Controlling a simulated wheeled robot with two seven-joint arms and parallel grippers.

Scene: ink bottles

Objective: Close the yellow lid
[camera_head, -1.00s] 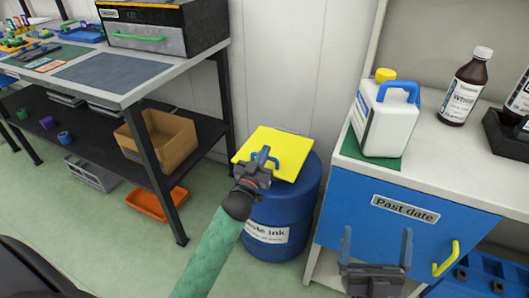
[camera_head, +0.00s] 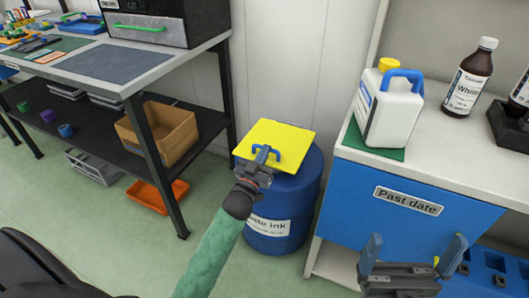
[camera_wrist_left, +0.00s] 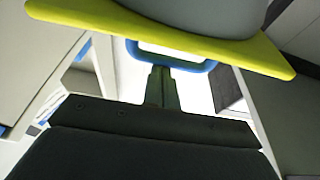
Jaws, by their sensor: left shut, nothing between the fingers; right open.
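The yellow lid (camera_head: 287,139) is a square plate over the top of the blue waste ink drum (camera_head: 293,215). I cannot tell whether it lies fully flat on the rim. Its blue handle (camera_head: 275,152) is on the near part of the lid. My left gripper (camera_head: 262,158) is shut and empty, with its fingertips at the handle. In the left wrist view the closed fingers (camera_wrist_left: 162,83) point at the blue handle (camera_wrist_left: 207,66) under the yellow lid edge (camera_wrist_left: 245,55); contact is unclear. My right gripper (camera_head: 412,250) is open and empty at the lower right.
A white counter (camera_head: 436,145) at right carries a white jug (camera_head: 390,112) and a brown bottle (camera_head: 470,80). Its blue front (camera_head: 365,205) stands close right of the drum. At left is a workbench (camera_head: 175,75) with a cardboard box (camera_head: 165,135) on its shelf.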

